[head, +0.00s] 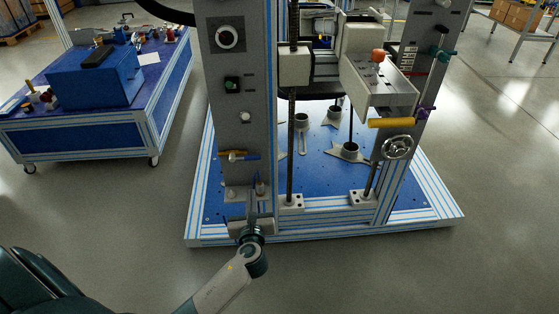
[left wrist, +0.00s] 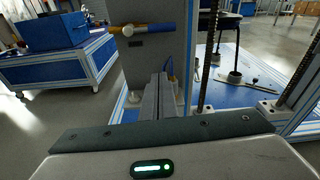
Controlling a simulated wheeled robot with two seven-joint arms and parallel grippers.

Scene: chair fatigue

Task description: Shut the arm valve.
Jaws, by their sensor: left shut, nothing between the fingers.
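A small valve (head: 238,156) with a blue handle and a brass-orange part sits low on the front of the rig's left grey post. It also shows in the left wrist view (left wrist: 148,28), lying about level across the post. A valve with a yellow handle (head: 391,123) is on the right post. I cannot tell which one is the arm valve. My left gripper (head: 250,192) is below the blue-handled valve, apart from it. Its fingers (left wrist: 159,90) are together and empty in the left wrist view. My right gripper is not in view.
The rig stands on a blue base (head: 320,212) with a striped metal frame. A handwheel (head: 397,148) and a green-handled part (head: 441,54) are on the right post. A wheeled blue table (head: 75,125) holds a blue box at left. The floor in front is clear.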

